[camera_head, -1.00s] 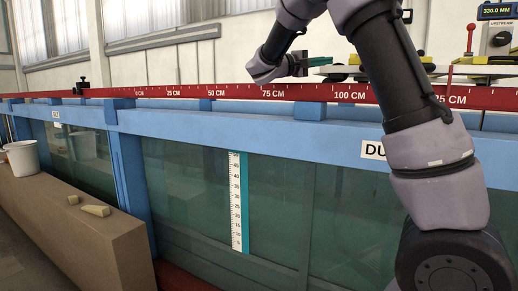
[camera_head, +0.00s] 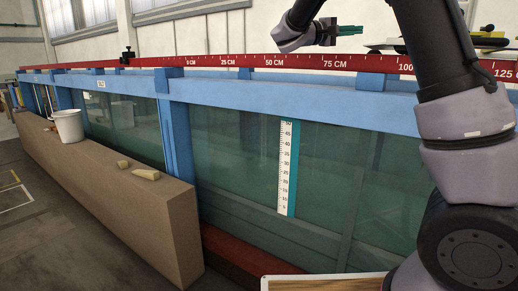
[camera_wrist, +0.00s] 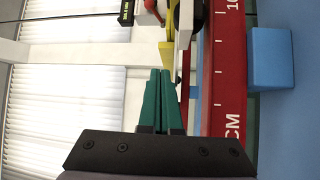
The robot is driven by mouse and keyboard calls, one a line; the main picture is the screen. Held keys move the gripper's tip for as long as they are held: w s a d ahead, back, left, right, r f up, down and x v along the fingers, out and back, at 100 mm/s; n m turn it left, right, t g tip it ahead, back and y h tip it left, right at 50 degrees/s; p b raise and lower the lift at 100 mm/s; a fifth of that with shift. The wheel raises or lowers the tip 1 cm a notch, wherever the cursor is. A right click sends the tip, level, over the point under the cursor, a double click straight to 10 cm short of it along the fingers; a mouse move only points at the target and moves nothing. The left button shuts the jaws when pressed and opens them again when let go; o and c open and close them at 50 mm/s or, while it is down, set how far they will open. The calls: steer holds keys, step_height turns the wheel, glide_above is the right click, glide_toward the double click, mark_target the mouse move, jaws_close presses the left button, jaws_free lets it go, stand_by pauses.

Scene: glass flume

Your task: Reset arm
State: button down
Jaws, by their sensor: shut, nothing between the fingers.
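My gripper (camera_head: 350,30) shows at the top of the head view, in front of the pale wall and just above the red rail of the flume. Its green fingers are together with nothing between them. In the wrist view my gripper (camera_wrist: 162,88) points up the picture, its two green fingers side by side. My arm bends down the right side of the head view and hides part of the flume there.
The blue-framed glass flume (camera_head: 300,92) carries a red scale rail (camera_head: 300,62) and a white ruler (camera_head: 284,165). A brown ledge (camera_head: 120,195) holds a white bucket (camera_head: 68,126) and two wedges (camera_head: 146,174). Grey floor lies left.

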steer(key=s+d+f+m+g+y, duration=0.1)
steer(key=s+d+f+g+y, duration=0.1)
steer(key=s+d+f+y, duration=0.45)
steer(key=s+d+f+m+g+y, duration=0.1)
steer(key=s+d+f+g+y, duration=0.2)
steer(key=s+f, duration=0.5)
steer(key=s+a+f+m+t+y, duration=0.1)
steer(key=s+a+m+t+y, duration=0.3)
steer(key=s+a+y, duration=0.7)
steer(key=s+a+t, duration=0.2)
steer(key=s, duration=0.3)
steer(key=shift+s+a+f+m, duration=0.3)
steer(key=shift+s+a+f, duration=0.05)
steer(key=shift+a, duration=0.05)
